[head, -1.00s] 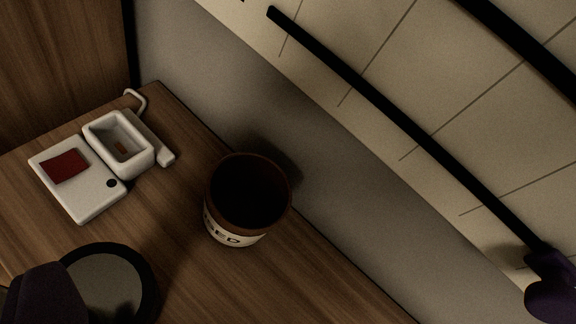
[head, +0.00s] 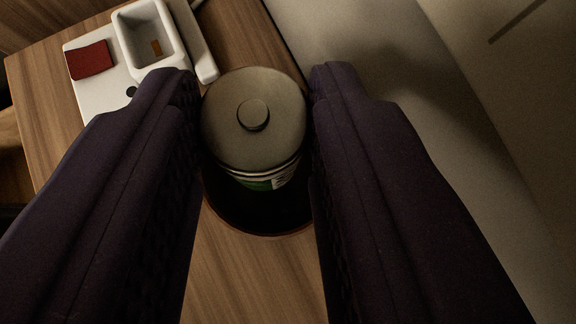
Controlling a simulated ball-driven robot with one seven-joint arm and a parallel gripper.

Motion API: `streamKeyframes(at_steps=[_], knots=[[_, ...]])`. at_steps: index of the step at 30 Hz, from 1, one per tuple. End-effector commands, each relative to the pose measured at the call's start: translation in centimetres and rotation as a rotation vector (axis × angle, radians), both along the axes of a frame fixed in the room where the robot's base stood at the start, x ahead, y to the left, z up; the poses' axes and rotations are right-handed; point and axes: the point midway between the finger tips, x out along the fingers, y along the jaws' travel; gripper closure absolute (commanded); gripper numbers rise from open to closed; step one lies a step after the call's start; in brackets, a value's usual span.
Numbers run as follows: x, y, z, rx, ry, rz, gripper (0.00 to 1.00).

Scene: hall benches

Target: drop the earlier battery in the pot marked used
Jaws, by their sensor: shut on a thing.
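My gripper (head: 254,105) is shut on a battery (head: 252,130), one dark purple finger on each side of it. The battery shows its round grey end with a raised button, and a white and green label below. The pot (head: 262,234) is dark inside with a brown rim and lies under the battery, as seen from here. The battery and fingers hide much of the pot and its marking. I cannot tell whether the battery's lower end is inside the rim.
A white device with an open compartment (head: 171,56) and a dark red patch (head: 90,60) sits on the wooden bench (head: 45,120) at the upper left. A grey wall (head: 370,50) rises close on the right. Bare wood shows below the pot.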

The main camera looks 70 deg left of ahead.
Motion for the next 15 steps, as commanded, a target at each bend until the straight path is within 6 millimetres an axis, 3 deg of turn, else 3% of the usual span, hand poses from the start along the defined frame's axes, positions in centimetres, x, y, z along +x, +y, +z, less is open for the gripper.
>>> streamKeyframes(at_steps=[7, 12, 15], knots=[[0.0, 0.0, -1.9, 0.000, 0.001, 0.001, 1.00], [-0.1, 0.0, -5.1, -0.001, 0.001, 0.002, 1.00], [0.3, 0.1, -6.0, 0.000, -0.001, 0.000, 1.00]])
